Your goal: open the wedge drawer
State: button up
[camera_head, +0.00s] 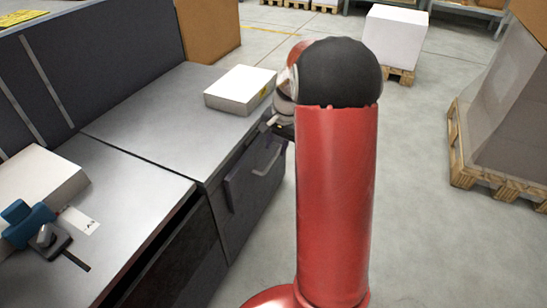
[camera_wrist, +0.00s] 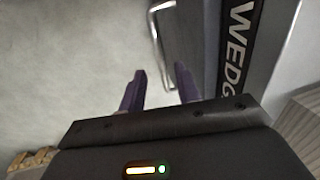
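The drawer labelled "WEDG…" (camera_wrist: 235,50) has a dark front with a white-lettered strip along its edge; the rest of the word is cut off. Its bright metal handle (camera_wrist: 152,28) shows ahead of my gripper (camera_wrist: 159,72). My gripper's two purple fingers are apart, with the handle's near end in the gap between them in the picture; I cannot tell whether they reach around it. In the head view the handle (camera_head: 268,160) is on the grey drawer front (camera_head: 240,190), which looks closed.
A white box (camera_head: 240,88) lies on the grey worktop (camera_head: 150,115) above the drawer. Another white box (camera_head: 38,180) and a blue tool (camera_head: 28,222) lie on the nearer counter. The floor (camera_head: 420,210) right of my arm is clear up to a loaded pallet (camera_head: 500,185).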

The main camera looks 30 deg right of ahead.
aim_at(274, 160)
jog(key=shift+w+a+f+b, duration=0.15)
jog(key=shift+w+f+b, duration=0.05)
jog(key=shift+f, duration=0.95)
jog(key=shift+w+a+f+b, duration=0.15)
jog(key=shift+f, duration=1)
jog(key=shift+c, duration=0.3)
grip_shut()
